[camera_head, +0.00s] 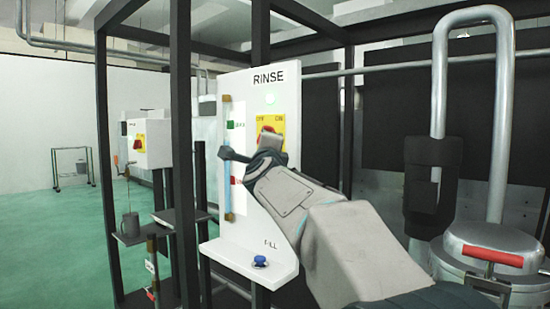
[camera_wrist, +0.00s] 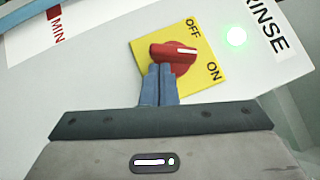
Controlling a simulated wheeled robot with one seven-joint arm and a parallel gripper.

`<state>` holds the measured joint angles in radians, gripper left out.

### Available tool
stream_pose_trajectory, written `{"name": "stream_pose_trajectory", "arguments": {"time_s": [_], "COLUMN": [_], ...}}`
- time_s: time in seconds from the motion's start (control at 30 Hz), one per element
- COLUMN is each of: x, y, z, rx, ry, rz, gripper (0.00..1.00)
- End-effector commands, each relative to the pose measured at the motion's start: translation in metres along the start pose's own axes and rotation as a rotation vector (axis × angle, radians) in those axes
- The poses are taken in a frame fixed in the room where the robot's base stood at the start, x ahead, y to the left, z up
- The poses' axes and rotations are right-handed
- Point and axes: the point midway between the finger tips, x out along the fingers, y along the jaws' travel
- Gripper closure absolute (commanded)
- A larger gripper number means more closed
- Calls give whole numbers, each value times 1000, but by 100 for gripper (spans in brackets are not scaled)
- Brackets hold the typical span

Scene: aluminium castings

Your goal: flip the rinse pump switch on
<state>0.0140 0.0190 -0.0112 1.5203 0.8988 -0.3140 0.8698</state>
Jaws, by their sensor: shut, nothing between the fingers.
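The rinse pump switch is a red rotary knob (camera_wrist: 172,52) on a yellow plate (camera_wrist: 212,88) marked OFF and ON. In the wrist view, the knob's white mark points between the two words. My gripper (camera_wrist: 160,72) is shut and empty, its fingertips at the knob's edge; I cannot tell whether they touch it. In the head view, my gripper (camera_head: 268,140) is in front of the yellow plate (camera_head: 279,121) and hides most of the knob. A green lamp (camera_wrist: 236,36) glows near the plate; it also shows in the head view (camera_head: 270,98).
The white RINSE panel (camera_head: 285,97) carries a level tube (camera_head: 228,195) on its left and a blue FILL button (camera_head: 260,261) on its ledge. Black frame posts (camera_head: 183,150) stand left of it. A metal tank with a red handle (camera_head: 492,255) stands at right.

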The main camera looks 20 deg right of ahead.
Motion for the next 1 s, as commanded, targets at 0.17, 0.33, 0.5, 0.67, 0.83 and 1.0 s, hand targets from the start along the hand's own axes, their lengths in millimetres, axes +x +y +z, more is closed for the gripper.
{"name": "stream_pose_trajectory", "arguments": {"time_s": [0.17,0.33,0.5,0.67,0.83,1.0], "x": [-1,-8,-20,-49,-80,-103], "y": [0,7,16,15,18,21], "z": [-2,-11,-23,-23,-27,-26], "rx": [-1,0,2,2,0,0], "ry": [1,1,-4,-7,1,2], "rz": [0,-1,-1,0,-1,-1], "gripper": [100,100,100,100,100,100]}}
